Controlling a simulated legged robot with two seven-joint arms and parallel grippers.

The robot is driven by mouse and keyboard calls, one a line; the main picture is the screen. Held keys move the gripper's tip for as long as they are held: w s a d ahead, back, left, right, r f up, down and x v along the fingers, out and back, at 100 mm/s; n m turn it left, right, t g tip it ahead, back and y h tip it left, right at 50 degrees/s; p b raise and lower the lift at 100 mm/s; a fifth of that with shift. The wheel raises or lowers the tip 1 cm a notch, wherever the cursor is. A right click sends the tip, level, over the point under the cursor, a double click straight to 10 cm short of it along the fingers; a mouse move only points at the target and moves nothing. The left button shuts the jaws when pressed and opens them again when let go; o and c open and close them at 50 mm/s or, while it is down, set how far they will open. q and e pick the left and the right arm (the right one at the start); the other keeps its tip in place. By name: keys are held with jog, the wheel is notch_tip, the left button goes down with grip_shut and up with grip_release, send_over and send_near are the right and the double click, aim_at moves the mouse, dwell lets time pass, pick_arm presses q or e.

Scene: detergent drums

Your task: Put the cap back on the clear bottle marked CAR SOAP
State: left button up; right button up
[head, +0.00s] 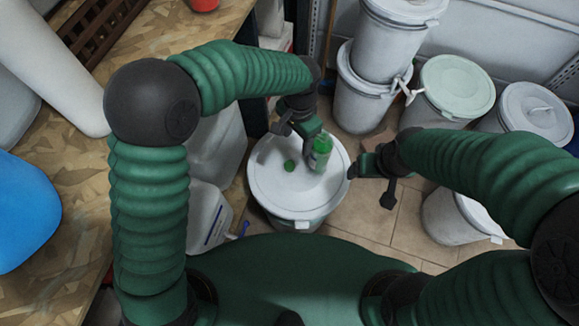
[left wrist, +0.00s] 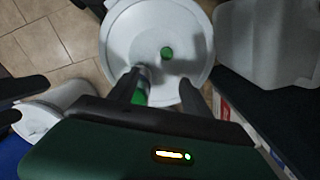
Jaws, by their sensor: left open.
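The clear bottle (head: 320,152) with a green label stands on the white drum lid (head: 270,190). Its lettering is too small to read. A green cap (head: 289,165) lies on the lid to the bottle's left, apart from it. My left gripper (head: 298,129) is open just above and behind the bottle. In the left wrist view the bottle (left wrist: 141,88) shows beside one finger of my left gripper (left wrist: 158,86), and the cap (left wrist: 167,53) lies beyond the fingers. My right gripper (head: 372,178) is open and empty, to the right of the drum.
Stacked white drums (head: 370,85) and a drum with a pale green lid (head: 457,87) stand behind. Another white drum (head: 455,218) is at right. Jugs (head: 205,220) stand at left by a wooden worktop (head: 60,225). Tiled floor (head: 400,215) shows between.

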pick_arm(q)
jog(key=b, duration=0.2)
send_over(289, 165)
notch_tip(289, 165, down, 4)
jog(key=f+b, duration=0.1)
jog(key=f, duration=0.2)
jog(key=d+f+b, duration=0.1)
jog(key=f, duration=0.3)
jog(key=shift+s+d, duration=0.2)
jog(key=shift+a+f, duration=0.15)
jog(key=shift+f, duration=0.1)
jog(key=shift+a, duration=0.35)
jog(key=shift+d+f, duration=0.1)
jog(key=shift+f, duration=0.2)
jog(key=f+b, duration=0.1)
jog(key=f, duration=0.1)
jog(key=f+b, duration=0.1)
jog(key=f, duration=0.1)
jog(key=shift+w+a+f+b, duration=0.1)
jog(key=shift+w+a+b, duration=0.1)
jog(key=shift+b, duration=0.15)
jog(key=shift+f, duration=0.3)
jog(key=shift+a+r, duration=0.1)
pick_arm(e)
jog(key=s+x, duration=0.1)
jog(key=x, duration=0.5)
jog(key=shift+s+a+f, duration=0.15)
jog(key=shift+a+f, duration=0.05)
jog(key=shift+f, duration=0.2)
